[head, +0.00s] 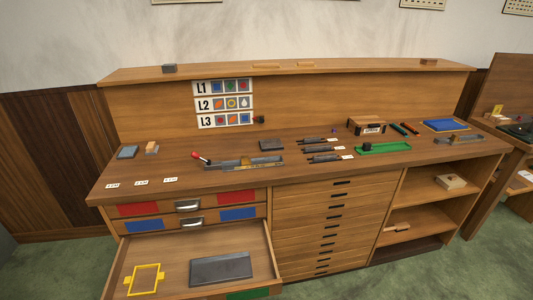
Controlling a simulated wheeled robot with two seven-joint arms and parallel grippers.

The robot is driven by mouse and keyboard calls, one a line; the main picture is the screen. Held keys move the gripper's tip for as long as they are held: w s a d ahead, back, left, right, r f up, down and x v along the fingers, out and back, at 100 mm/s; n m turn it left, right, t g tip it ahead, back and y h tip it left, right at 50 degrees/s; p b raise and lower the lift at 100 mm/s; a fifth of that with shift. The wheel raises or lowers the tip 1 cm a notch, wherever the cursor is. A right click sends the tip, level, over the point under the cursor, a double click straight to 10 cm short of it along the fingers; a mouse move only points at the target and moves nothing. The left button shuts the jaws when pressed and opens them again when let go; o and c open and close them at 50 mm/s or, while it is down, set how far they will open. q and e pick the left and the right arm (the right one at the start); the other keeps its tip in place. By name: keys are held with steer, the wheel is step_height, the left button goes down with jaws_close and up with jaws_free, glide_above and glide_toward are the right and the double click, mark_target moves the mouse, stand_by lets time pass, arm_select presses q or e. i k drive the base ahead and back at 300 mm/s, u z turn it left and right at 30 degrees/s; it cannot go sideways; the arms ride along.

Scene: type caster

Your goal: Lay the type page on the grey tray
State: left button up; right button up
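A flat dark grey tray (220,269) lies in the open lower-left drawer, and its top looks bare. I cannot tell for certain which thing is the type page. A small dark grey slab (271,145) lies on the desk top near the middle, and a blue-grey block (128,152) lies at the left end. A blue rectangular piece with a yellow border (445,125) lies at the right end. Neither of my grippers is in view.
A yellow frame (145,279) lies left of the grey tray in the drawer (190,245). A red-knobbed metal device (243,162), a green tray (384,148) and several dark tools (322,149) occupy the desk. Open shelves (415,215) stand at right.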

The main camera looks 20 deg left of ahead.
mark_target(214, 270)
steer(key=k, duration=0.55)
steer(key=z, duration=0.75)
steer(key=i, duration=0.85)
steer(key=z, duration=0.65)
steer(key=i, duration=1)
steer(key=u, duration=0.4)
steer(key=i, duration=0.7)
steer(key=u, duration=1.3)
steer(key=i, duration=0.55)
steer(key=u, duration=0.55)
